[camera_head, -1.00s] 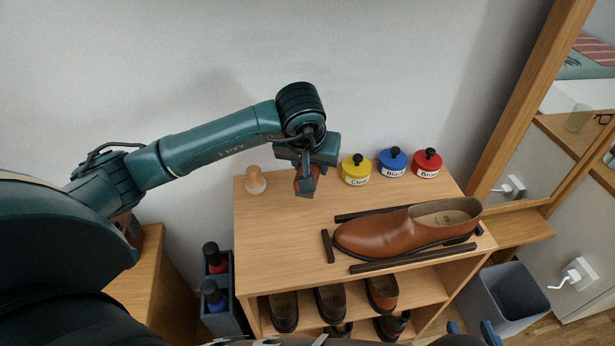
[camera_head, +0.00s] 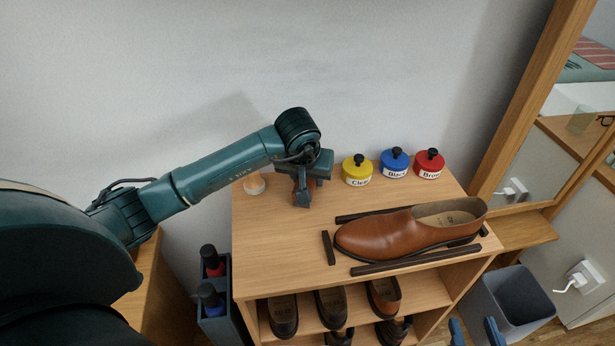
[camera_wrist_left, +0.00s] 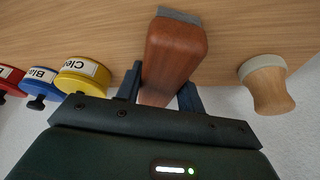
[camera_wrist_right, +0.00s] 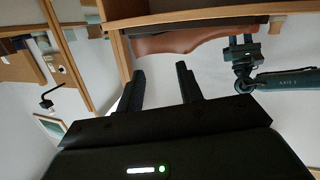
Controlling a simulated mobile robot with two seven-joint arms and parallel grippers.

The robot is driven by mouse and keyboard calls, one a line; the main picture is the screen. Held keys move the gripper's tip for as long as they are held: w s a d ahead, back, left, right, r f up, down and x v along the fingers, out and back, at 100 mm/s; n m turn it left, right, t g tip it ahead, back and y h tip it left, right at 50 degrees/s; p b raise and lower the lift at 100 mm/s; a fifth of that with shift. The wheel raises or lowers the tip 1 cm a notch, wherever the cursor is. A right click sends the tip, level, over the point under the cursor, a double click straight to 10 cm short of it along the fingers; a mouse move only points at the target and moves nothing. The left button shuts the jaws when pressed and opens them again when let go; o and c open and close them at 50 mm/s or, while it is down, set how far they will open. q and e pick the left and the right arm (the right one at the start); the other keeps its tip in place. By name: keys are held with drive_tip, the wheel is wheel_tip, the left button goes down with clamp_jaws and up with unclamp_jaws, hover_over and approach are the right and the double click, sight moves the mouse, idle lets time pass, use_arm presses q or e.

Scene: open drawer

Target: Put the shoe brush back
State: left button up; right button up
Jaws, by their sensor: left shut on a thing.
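The shoe brush (camera_wrist_left: 174,52) is a reddish-brown wooden block with grey bristles at its far end. My left gripper (camera_head: 302,198) is shut on it, low over the back of the shelf top (camera_head: 270,231). The left wrist view shows one finger on each side of the block. The bristles point towards the wood; I cannot tell whether they touch it. In the head view the gripper hides most of the brush. My right gripper (camera_wrist_right: 163,85) is open and empty, away from the shelf top; its fingertips show at the bottom of the head view (camera_head: 475,334).
A pale wooden knob-like object (camera_head: 255,184) stands left of the brush. Yellow (camera_head: 357,172), blue (camera_head: 393,165) and red (camera_head: 429,166) tins stand to its right. A brown shoe (camera_head: 400,236) lies between dark strips in front. A grey bin (camera_head: 507,300) stands lower right.

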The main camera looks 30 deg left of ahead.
use_arm(q)
drive_tip(key=shift+f, duration=0.1)
drive_tip(key=o, duration=0.9)
drive_tip(key=shift+o, duration=0.2)
